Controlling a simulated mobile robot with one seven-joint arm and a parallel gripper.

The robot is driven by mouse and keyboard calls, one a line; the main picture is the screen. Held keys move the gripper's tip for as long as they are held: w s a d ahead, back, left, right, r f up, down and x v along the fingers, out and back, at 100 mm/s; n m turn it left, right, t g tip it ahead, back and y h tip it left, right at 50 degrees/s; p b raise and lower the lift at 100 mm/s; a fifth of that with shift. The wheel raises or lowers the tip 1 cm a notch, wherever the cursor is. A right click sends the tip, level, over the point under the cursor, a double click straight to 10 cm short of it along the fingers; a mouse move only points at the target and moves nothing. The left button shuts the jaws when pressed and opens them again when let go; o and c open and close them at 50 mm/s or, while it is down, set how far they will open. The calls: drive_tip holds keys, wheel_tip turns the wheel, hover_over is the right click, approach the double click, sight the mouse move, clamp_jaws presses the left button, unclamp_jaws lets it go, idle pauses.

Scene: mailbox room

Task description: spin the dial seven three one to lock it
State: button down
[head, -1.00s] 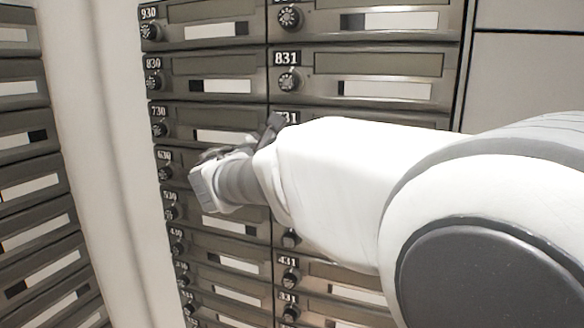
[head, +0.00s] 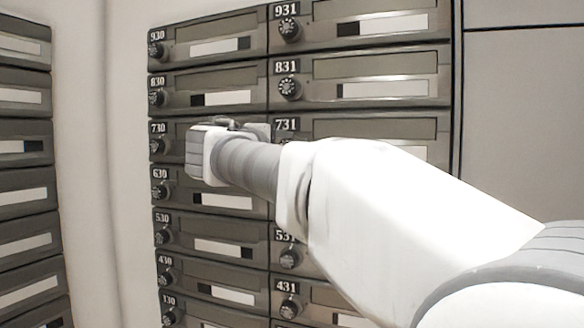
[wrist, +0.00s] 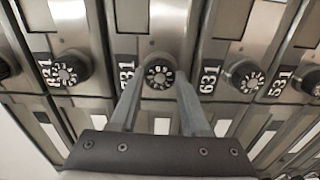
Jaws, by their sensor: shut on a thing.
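The 731 mailbox has its number plate (head: 286,124) in the head view, just right of my wrist. Its dial is hidden there behind my arm. In the wrist view the dial (wrist: 159,74), black with white marks, sits at upper centre, beside the 731 plate (wrist: 127,74). My gripper (wrist: 160,80) has one finger on each side of this dial and is shut on it. The fingertips are at the dial's edges. The head view hides the fingers.
Neighbouring dials stand close by: the 831 dial (wrist: 72,69) and the 631 dial (wrist: 245,76) in the wrist view. Another bank of mailboxes (head: 25,185) is at the left in the head view. A plain wall panel (head: 520,120) is at the right.

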drive_tip(key=shift+m+b, duration=2.05)
drive_tip(key=shift+m, duration=0.45)
drive_tip(key=shift+m, duration=0.3)
drive_tip(key=shift+c, duration=1.9)
unclamp_jaws()
drive_tip(key=b+v, duration=0.2)
drive_tip(key=v, duration=1.5)
drive_tip(key=shift+s+b, duration=0.2)
drive_tip(key=shift+b, duration=0.1)
drive_tip(key=shift+a+r, duration=0.1)
drive_tip(key=shift+a, duration=0.05)
